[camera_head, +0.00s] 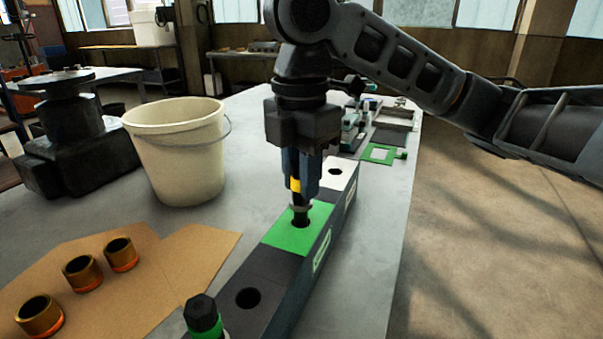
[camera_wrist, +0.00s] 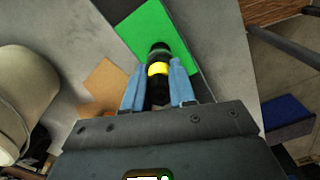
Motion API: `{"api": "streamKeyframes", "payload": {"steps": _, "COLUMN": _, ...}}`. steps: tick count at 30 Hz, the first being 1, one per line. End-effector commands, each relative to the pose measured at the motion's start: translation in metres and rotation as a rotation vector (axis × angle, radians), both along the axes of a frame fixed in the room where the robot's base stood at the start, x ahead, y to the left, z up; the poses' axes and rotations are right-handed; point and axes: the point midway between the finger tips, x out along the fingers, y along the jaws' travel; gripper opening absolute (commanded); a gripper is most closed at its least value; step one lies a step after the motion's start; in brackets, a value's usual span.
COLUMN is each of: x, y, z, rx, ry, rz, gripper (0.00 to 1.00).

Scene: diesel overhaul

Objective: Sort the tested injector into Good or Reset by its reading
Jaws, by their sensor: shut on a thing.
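My gripper (camera_head: 303,175) points down, with its blue fingers shut on a dark injector (camera_head: 299,199) that has a yellow band. The injector is upright, its lower end at the hole in the green section (camera_head: 285,237) of a long dark rack (camera_head: 262,268). I cannot tell how deep it sits. In the wrist view the injector (camera_wrist: 159,74) stands between the fingers (camera_wrist: 158,88) over the green section (camera_wrist: 150,25). The rack also has a white section (camera_head: 341,172) with an empty hole behind, and a dark section with an empty hole in front. The label on the rack's side is unreadable.
A cream bucket (camera_head: 178,150) stands left of the rack. Several brass rings (camera_head: 83,273) lie on cardboard (camera_head: 150,275) at the front left. A green-banded dark part (camera_head: 203,315) stands at the rack's near end. Green-marked fixtures (camera_head: 380,153) are farther back.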

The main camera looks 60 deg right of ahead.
Motion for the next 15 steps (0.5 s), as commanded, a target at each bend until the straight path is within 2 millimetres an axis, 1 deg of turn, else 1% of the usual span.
{"api": "streamKeyframes", "payload": {"steps": 15, "x": 0.0, "y": 0.0, "z": -0.016, "rx": -0.001, "ry": 0.0, "rz": 0.0, "gripper": 0.0}}
